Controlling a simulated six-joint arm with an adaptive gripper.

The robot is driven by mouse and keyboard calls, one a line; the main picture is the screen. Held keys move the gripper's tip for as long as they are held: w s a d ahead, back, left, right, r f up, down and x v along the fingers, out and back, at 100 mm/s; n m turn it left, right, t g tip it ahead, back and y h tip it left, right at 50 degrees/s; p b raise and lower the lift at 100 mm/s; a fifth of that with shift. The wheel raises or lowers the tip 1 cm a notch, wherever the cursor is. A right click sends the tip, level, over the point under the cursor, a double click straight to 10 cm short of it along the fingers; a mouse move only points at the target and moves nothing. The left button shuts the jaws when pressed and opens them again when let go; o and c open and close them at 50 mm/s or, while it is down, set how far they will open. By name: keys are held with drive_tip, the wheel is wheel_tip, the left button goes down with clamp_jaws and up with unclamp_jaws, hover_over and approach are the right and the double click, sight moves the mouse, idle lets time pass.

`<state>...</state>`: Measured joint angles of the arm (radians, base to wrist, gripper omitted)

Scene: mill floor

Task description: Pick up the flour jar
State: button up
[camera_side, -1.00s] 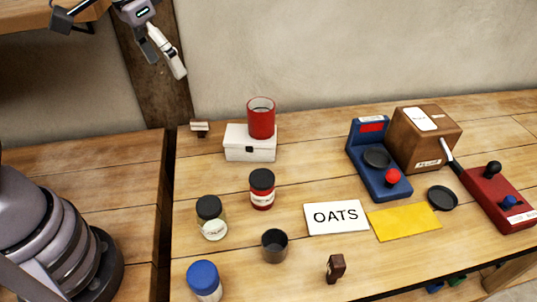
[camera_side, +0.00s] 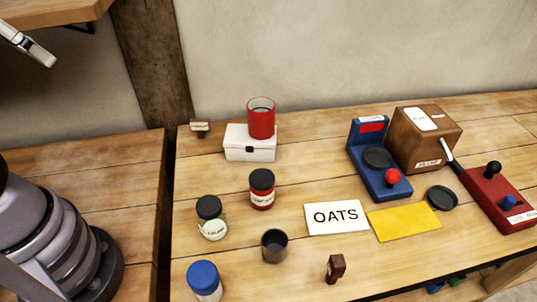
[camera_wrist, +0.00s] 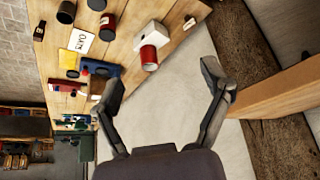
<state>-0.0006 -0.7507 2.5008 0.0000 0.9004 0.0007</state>
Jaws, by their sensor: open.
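Three lidded jars stand upright on the right-hand bench in the side view. One is clear with a black lid and pale contents (camera_side: 211,219). One is red with a black lid (camera_side: 262,190). One has a blue lid and a pale body (camera_side: 204,281), cut by the bottom edge. Their labels are too small to read, so I cannot tell which is the flour jar. My gripper (camera_wrist: 163,82) is open and empty in the wrist view, well away from the jars. Only part of it shows at the top left of the side view.
A red cup (camera_side: 261,119) stands on a white box (camera_side: 249,148). A dark cup (camera_side: 274,245), brown block (camera_side: 336,268), OATS card (camera_side: 336,217) and yellow card (camera_side: 404,221) lie nearby. A blue scale (camera_side: 372,178) and wooden mill (camera_side: 427,145) stand right. A gap separates the benches.

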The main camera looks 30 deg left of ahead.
idle(0.3)
drive_tip(key=shift+o, duration=0.6)
